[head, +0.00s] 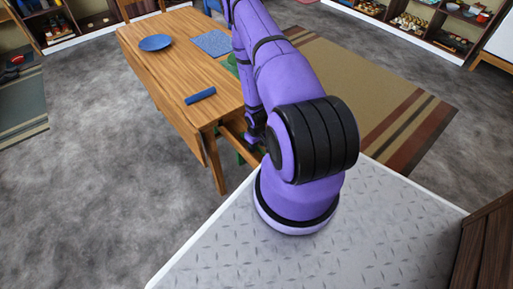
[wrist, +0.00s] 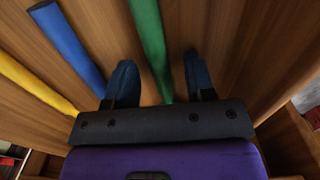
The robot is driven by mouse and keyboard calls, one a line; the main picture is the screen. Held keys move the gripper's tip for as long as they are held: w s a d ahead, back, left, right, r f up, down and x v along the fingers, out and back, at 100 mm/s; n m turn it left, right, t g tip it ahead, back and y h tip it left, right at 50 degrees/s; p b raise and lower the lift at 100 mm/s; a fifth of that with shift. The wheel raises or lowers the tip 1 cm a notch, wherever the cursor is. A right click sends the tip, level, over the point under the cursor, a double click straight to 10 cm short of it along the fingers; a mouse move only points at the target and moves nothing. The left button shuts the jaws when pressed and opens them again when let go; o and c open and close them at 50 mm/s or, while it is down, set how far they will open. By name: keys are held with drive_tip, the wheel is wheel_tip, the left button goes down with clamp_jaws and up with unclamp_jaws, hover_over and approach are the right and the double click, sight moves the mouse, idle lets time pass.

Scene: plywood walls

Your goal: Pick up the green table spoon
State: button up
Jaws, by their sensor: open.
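A long green handle-like piece (wrist: 148,40), which appears to be the green table spoon, lies on a wooden surface in the wrist view. Its far end runs out of the top of the picture and its near end passes behind my gripper's body, so its full shape is hidden. My gripper (wrist: 160,72) is open, with one dark blue finger on each side of the green piece. Both fingers look apart from it. In the head view my arm hides the gripper and I cannot make out the spoon.
A blue bar (wrist: 66,45) and a yellow bar (wrist: 35,85) lie left of the green piece. A wooden edge (wrist: 290,140) is at the lower right. The wooden table (head: 170,75) holds a blue plate (head: 155,42), a blue roll (head: 200,96) and a blue mat (head: 211,43).

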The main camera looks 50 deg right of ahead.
clamp_jaws()
drive_tip(key=shift+r, duration=0.1)
idle(0.3)
